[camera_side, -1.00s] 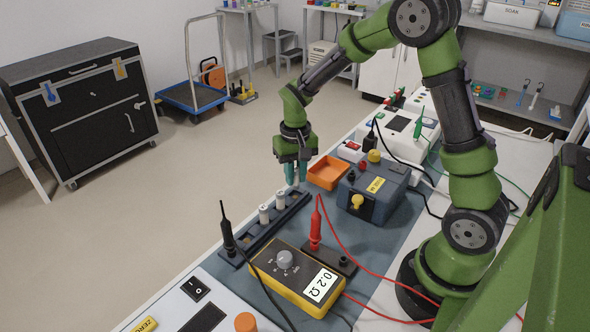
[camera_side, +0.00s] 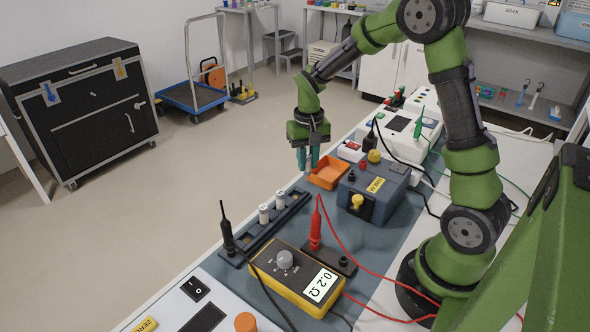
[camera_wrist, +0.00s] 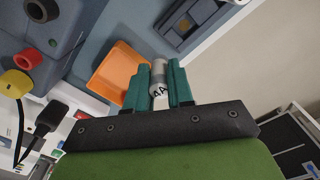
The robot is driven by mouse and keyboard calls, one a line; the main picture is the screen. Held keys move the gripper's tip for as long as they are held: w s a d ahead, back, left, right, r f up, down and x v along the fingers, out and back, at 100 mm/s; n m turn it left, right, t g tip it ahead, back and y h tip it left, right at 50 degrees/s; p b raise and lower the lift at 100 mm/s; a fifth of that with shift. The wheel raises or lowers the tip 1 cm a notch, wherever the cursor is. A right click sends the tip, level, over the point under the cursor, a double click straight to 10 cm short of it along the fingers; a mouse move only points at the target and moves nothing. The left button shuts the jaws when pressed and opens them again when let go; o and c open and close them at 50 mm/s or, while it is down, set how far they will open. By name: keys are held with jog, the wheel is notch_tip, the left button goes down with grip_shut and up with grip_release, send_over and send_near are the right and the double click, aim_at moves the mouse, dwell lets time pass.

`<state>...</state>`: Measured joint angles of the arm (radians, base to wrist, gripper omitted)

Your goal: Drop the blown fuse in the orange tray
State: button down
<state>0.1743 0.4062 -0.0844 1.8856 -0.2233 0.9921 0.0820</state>
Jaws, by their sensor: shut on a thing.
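My gripper (camera_side: 306,163) is shut on a pale fuse (camera_wrist: 159,83) with grey end caps and dark lettering, held between its teal fingers. The fuse mostly hides behind the fingers in the side view. The orange tray (camera_side: 329,173) is empty and sits on the bench, just right of my fingertips in the side view. In the wrist view the tray (camera_wrist: 117,66) lies left of the fingers, partly covered by one of them. Two pale fuses (camera_side: 264,214) (camera_side: 281,200) stand in the dark rack (camera_side: 297,205). The pictures do not show whether the held fuse is blown.
A blue-grey box (camera_side: 372,192) with knobs stands right of the tray. A yellow meter (camera_side: 294,278) reads 0.2 Ω in front. A black probe (camera_side: 227,234) and a red probe (camera_side: 315,228) stand upright, with cables trailing over the bench.

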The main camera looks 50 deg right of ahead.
jog(key=s+d+r, duration=0.1)
jog(key=d, duration=1)
jog(key=shift+n, duration=0.6)
jog(key=shift+s+a+f, duration=0.1)
jog(key=shift+f, duration=1.3)
jog(key=shift+a+f, duration=0.1)
jog(key=shift+f, duration=1.25)
jog(key=c, duration=0.9)
grip_release()
jog(key=shift+r, duration=0.15)
notch_tip(320, 180, up, 17)
jog(key=shift+f, duration=0.2)
